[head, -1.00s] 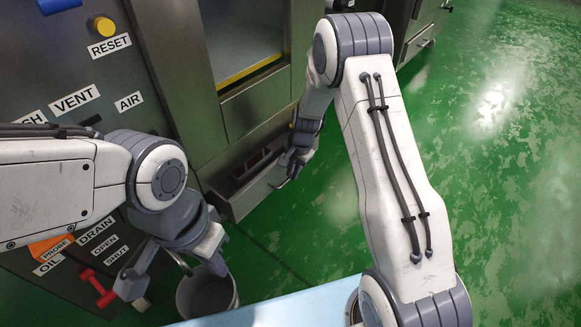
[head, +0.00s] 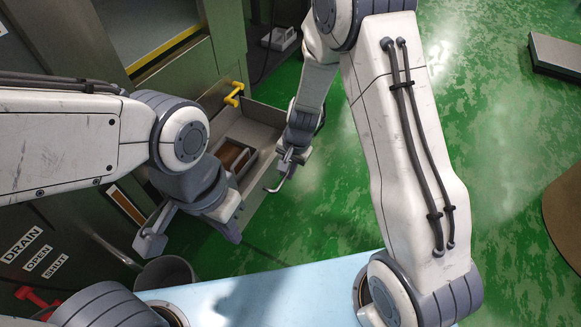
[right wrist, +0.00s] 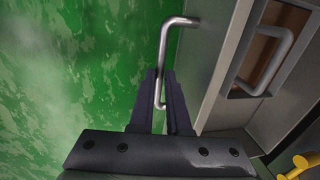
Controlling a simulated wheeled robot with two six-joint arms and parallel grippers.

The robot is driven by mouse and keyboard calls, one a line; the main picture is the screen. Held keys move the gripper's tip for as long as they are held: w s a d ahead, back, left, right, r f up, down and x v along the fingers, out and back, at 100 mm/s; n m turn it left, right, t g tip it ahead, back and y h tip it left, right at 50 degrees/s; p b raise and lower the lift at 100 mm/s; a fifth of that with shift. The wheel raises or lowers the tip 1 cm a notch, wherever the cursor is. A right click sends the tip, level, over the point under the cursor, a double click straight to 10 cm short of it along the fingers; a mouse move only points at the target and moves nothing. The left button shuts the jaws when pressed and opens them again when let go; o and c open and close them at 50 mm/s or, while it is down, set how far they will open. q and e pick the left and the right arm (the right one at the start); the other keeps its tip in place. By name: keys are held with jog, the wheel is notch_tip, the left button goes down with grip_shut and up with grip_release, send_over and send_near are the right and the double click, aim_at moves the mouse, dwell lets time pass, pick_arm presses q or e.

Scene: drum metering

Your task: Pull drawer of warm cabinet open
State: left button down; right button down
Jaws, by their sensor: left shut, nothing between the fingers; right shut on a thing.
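The drawer (head: 262,122) of the cabinet (head: 190,75) is pulled out, grey and open at the top. A brown-bottomed tray (head: 230,158) with a raised bar lies inside it. The drawer's metal bar handle (head: 270,188) is on its front; it also shows in the right wrist view (right wrist: 166,52). My right gripper (head: 288,160) is shut on this handle, which stands between its fingers in the right wrist view (right wrist: 160,98). My left gripper (head: 188,218) is shut and empty, held to the left of the drawer, above the bucket.
A yellow handle (head: 234,93) stands by the drawer's back. A grey bucket (head: 166,272) is below my left gripper. A red valve handle (head: 35,297) is on the panel at lower left.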

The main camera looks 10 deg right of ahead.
jog(key=shift+s, duration=0.1)
jog(key=c, duration=0.9)
grip_release()
jog(key=r+p, duration=0.2)
jog(key=r, duration=0.1)
jog(key=d+r+p, duration=0.1)
jog(key=r+p, duration=0.2)
jog(key=r, duration=0.1)
jog(key=s+r+p, duration=0.1)
jog(key=r+p, duration=0.1)
jog(key=r, duration=0.1)
jog(key=shift+d+r, duration=0.15)
jog(key=shift+d, duration=0.15)
